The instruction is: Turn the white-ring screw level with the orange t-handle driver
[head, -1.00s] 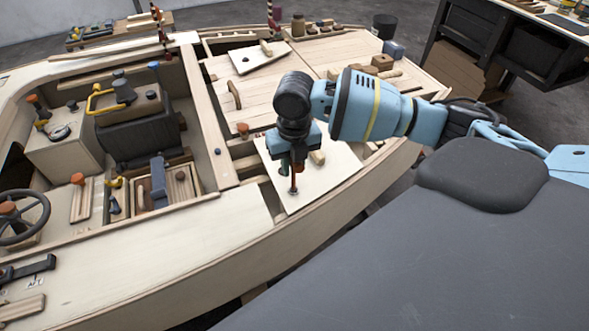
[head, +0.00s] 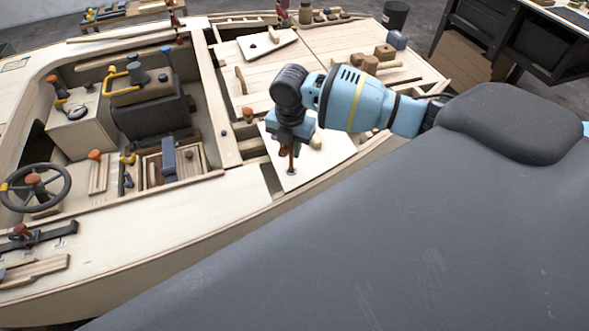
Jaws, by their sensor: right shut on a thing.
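My right gripper (head: 291,142) points straight down over a pale hatch panel (head: 328,146) on the hull's deck. It is shut on the orange t-handle driver (head: 291,158), whose reddish shaft shows below the fingers; the fingers hide most of the handle. The driver stands about upright. Its tip meets a small light-ringed spot (head: 291,172) near the panel's front edge, which looks like the white-ring screw. The screw's slot and its angle are too small to tell. My left gripper is not in view.
A light wooden knob (head: 315,142) stands on the panel just right of the gripper. A dark bench (head: 515,45) stands back right.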

